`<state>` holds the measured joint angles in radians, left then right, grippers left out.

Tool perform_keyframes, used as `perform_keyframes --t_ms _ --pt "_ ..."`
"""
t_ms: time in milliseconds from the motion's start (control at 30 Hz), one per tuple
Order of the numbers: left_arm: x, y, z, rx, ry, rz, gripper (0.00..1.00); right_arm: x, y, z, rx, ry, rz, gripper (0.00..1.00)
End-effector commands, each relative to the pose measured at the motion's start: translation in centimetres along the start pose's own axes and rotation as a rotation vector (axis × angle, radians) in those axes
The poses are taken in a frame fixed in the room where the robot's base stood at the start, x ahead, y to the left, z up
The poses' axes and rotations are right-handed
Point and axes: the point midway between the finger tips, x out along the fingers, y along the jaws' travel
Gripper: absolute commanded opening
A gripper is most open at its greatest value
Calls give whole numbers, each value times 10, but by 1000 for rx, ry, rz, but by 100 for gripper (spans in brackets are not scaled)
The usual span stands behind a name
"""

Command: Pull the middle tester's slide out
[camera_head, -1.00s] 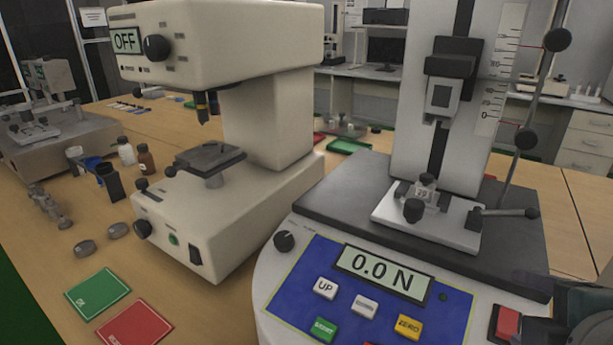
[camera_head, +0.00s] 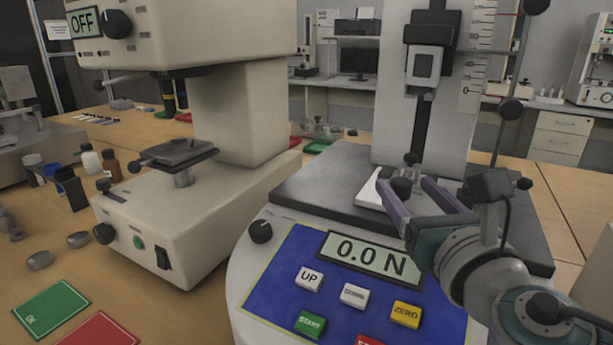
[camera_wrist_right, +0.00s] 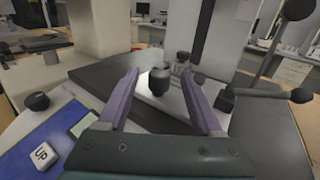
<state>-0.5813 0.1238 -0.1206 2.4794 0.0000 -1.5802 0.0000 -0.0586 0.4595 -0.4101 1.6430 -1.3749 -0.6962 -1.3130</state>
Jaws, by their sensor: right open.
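A tester with a 0.0 N display (camera_head: 370,255) stands at the right in the head view, with a dark grey base and an upright column. A white slide (camera_head: 369,191) lies on its base, partly hidden by my right gripper. A black knob (camera_head: 401,188) is at the slide's front; it also shows in the wrist view (camera_wrist_right: 160,83). My right gripper (camera_head: 408,185) is open, its two purple fingers on either side of the knob. In the wrist view a gap shows between knob and fingers (camera_wrist_right: 159,75). My left gripper is not in view.
A cream tester (camera_head: 240,120) with an OFF display and small stage (camera_head: 178,153) stands to the left. Another tester (camera_head: 22,130) is at the far left.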

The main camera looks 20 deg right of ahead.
Motion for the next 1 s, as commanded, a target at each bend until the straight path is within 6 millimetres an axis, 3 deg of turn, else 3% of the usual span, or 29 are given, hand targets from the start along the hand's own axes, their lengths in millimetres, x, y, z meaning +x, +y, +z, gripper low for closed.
perform_keyframes --t_ms 200,533,1000 --pt "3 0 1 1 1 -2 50 25 0 0 2 0 -1 67" --pt "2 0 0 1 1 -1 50 28 0 0 3 1 0 67" --pt "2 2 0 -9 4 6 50 28 0 0 3 1 -1 14"
